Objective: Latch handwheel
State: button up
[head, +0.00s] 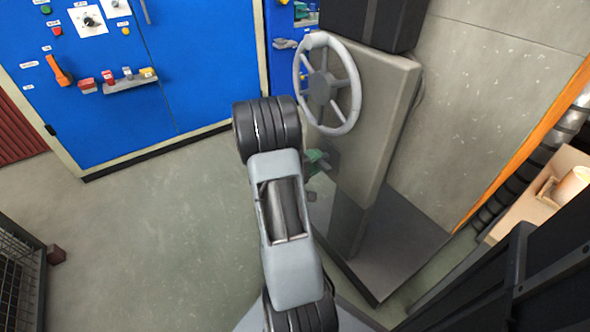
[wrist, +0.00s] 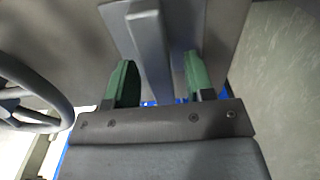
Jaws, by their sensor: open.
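The grey handwheel (head: 322,84) stands upright on the face of a grey pedestal (head: 385,95) in the head view. Part of its rim (wrist: 30,95) shows at the left of the wrist view. A grey bar, which looks like a latch lever (wrist: 148,28), projects from a plate on a grey surface in the wrist view. My gripper (wrist: 160,66) is open, with one green finger on each side of the bar. I cannot tell whether either finger touches it. In the head view my gripper (head: 316,163) is partly hidden by my arm, below the wheel; the lever is not clear there.
A blue cabinet (head: 200,60) with knobs, buttons and an orange handle (head: 58,70) stands at the back left. A dark box (head: 375,20) sits above the pedestal. A shelf with a pale cup (head: 570,186) is at the right. The floor (head: 150,230) at left is mostly clear.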

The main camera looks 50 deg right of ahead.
jog(key=p+v, duration=0.1)
jog(key=v, duration=1)
jog(key=shift+a, duration=0.15)
jog(key=shift+r, duration=0.15)
jog(key=a+r+n+t+y+p, duration=0.1)
jog(key=a+r+t+y+p, duration=0.2)
jog(key=a+r+p, duration=0.6)
jog(key=s+a+r+n+t+y+p, duration=0.1)
jog(key=a+r+t+y+p, duration=0.2)
jog(key=a+r+y+p, duration=0.5)
jog(key=a+r+n+t+y+p, duration=0.1)
jog(key=a+r+t+y+p, duration=0.2)
jog(key=r, duration=1.6)
jog(key=a+y+p, duration=0.3)
jog(key=a+p, duration=0.4)
jog(key=p, duration=0.1)
jog(key=shift+s+r, duration=0.15)
jog(key=shift+r, duration=0.15)
